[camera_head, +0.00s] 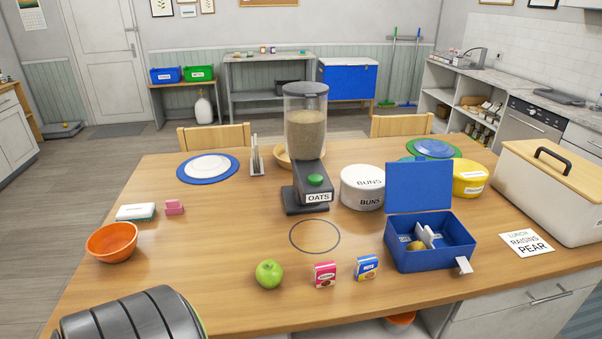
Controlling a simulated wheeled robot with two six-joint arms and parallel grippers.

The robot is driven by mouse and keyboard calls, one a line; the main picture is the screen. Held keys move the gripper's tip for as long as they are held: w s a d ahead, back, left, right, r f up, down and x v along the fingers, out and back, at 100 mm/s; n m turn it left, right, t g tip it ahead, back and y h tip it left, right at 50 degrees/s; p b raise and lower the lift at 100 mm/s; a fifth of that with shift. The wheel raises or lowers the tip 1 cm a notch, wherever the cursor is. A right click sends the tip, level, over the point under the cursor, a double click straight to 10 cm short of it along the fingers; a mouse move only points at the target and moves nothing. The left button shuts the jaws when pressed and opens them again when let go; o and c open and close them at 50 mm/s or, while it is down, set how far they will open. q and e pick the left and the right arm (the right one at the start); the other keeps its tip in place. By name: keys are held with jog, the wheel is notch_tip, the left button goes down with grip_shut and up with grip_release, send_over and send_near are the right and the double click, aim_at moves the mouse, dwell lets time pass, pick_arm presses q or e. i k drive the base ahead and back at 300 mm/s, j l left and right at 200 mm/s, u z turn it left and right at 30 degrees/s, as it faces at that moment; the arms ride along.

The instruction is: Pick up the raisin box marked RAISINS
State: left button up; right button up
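A small red-pink box (325,274) stands upright near the front edge of the wooden table (215,270), right of a green apple. Its front carries a white label band, too small to read for sure. A blue box (367,267) of similar size stands just to its right, with a label that seems to read NUTS. The two boxes are apart. Neither of my grippers is in view.
A green apple (269,273) sits left of the red box. An open blue lunch box (430,243) is at the right, beside a card (527,242) reading LUNCH, RAISINS, PEAR. An OATS dispenser (306,145) stands behind. A dark ribbed object (130,318) fills the front left.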

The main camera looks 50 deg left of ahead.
aim_at(325, 272)
jog(key=u, duration=1.4)
jog(key=l+u, duration=0.15)
jog(key=u, duration=0.2)
jog(key=i+l+u, duration=0.1)
jog(key=u, duration=0.3)
jog(key=k+l, duration=0.05)
jog(key=l, duration=0.05)
